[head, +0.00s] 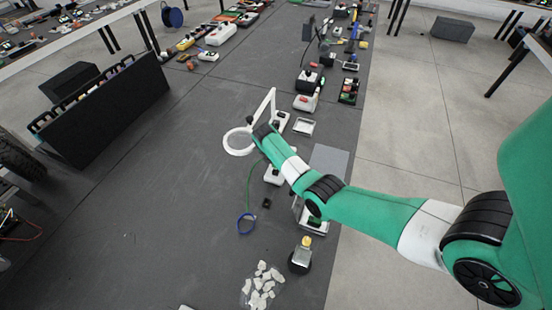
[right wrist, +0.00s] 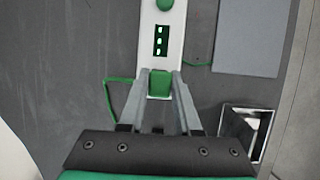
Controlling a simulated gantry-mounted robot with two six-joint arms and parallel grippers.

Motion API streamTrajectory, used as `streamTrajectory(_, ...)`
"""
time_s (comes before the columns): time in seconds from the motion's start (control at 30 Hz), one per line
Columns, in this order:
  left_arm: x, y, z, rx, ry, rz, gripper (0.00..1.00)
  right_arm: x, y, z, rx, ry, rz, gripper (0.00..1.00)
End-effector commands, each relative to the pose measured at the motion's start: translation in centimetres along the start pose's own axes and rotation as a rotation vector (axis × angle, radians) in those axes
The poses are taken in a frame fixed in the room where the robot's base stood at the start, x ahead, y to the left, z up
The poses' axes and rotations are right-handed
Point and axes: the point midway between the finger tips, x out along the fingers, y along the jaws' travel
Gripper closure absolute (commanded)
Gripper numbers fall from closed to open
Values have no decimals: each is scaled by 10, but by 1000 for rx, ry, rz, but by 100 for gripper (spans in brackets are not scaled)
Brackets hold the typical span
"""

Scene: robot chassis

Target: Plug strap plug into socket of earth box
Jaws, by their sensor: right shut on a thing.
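In the right wrist view my right gripper (right wrist: 160,90) is shut on a green plug (right wrist: 160,84). The plug lies over the near end of the white earth box (right wrist: 175,50), just below a dark green socket (right wrist: 161,41) with pale openings. The openings show uncovered; whether the plug touches the box I cannot tell. In the head view my right arm hides the gripper and plug. The earth box seems to be the white box (head: 270,178) partly under that arm. A green cord (head: 250,185) runs to a blue strap loop (head: 245,225) on the table. My left gripper is out of view.
A magnifier lamp ring (head: 228,149) stands close to my right wrist. A grey mat (head: 335,157) lies right of the box. A small black block (head: 266,203), a bottle (head: 301,256) and pale fragments (head: 264,283) lie nearer.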

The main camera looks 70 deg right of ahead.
Motion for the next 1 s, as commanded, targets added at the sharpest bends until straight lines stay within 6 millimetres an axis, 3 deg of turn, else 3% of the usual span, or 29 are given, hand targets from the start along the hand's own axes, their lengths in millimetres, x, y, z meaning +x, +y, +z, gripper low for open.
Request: streamTrajectory(1.0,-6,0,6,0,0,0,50,14,0,-6,0,0,0,100)
